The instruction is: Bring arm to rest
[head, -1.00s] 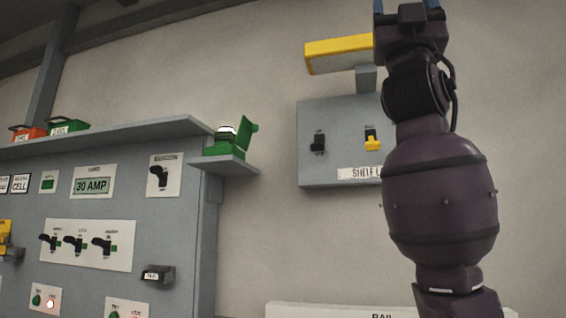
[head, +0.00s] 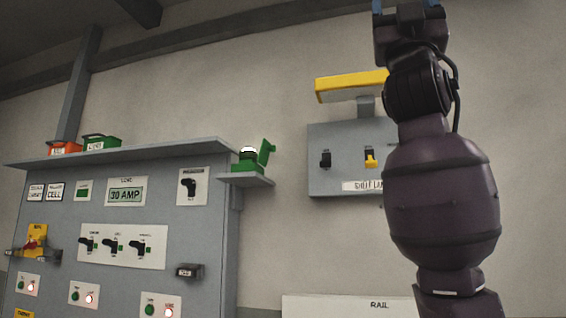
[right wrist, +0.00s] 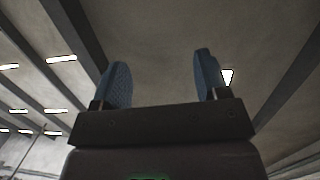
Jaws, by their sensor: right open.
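My right arm (head: 440,200) stands upright on the right side of the head view, in front of the wall. My right gripper (head: 405,8) is at the top edge of that view, pointing up and partly cut off. In the right wrist view the right gripper (right wrist: 160,85) has its two blue fingers wide apart with nothing between them. Behind the fingers only the ceiling with beams and lamps shows. My left gripper is not in view.
A grey panel (head: 60,215) with switches and a 30 AMP display (head: 126,196) fills the left. A wall switch box (head: 340,150) under a yellow-edged lamp (head: 350,87) is close beside my arm in the picture.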

